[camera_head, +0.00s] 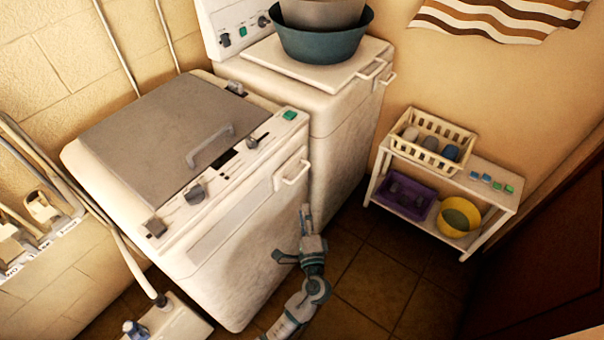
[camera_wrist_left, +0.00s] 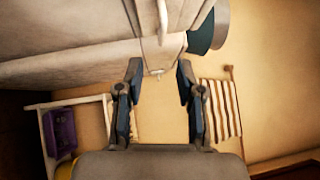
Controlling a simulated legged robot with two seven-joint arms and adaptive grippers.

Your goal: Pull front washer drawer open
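The front washer (camera_head: 225,235) is a white box with a grey lid and a control strip. A pale bar handle (camera_head: 293,172) sits high on its front at the right; no gap shows around the drawer front. My left gripper (camera_head: 291,232) is below this handle, in front of the washer's front face, apart from the handle. In the left wrist view the left gripper (camera_wrist_left: 160,92) has its fingers spread with nothing between them. A pale handle (camera_wrist_left: 162,18) shows beyond the fingers there; I cannot tell which washer it belongs to. My right gripper is not in view.
A second washer (camera_head: 345,120) stands close behind, bearing a teal basin (camera_head: 320,45). A white shelf (camera_head: 495,196) with a cream basket (camera_head: 435,160), purple crate (camera_head: 405,197) and yellow bowl (camera_head: 457,217) stands at right. Tiled floor (camera_head: 375,285) is open between.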

